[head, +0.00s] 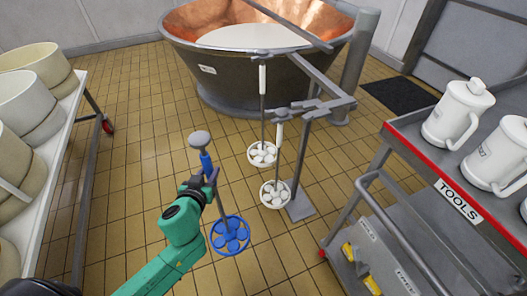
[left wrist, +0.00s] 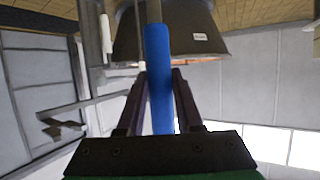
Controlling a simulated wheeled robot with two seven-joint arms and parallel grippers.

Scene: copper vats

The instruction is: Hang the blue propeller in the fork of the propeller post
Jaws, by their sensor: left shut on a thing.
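The blue propeller (head: 230,236) has a grey knob on top, a blue grip, a grey shaft and a blue wheel at the bottom. My left gripper (head: 203,182) is shut on its blue grip, and it hangs slightly tilted above the floor. In the left wrist view the blue grip (left wrist: 159,75) stands between the two fingers. The propeller post (head: 298,165) stands to the right of the propeller, apart from it, with grey arms and prongs at its top. Two white propellers (head: 262,154) (head: 274,194) hang at the post. My right gripper is not seen.
A copper vat (head: 225,75) stands behind the post. A red-edged tool cart (head: 400,140) with white jugs (head: 458,113) is at the right. A rack (head: 62,135) with round pale moulds is at the left. The tiled floor between is clear.

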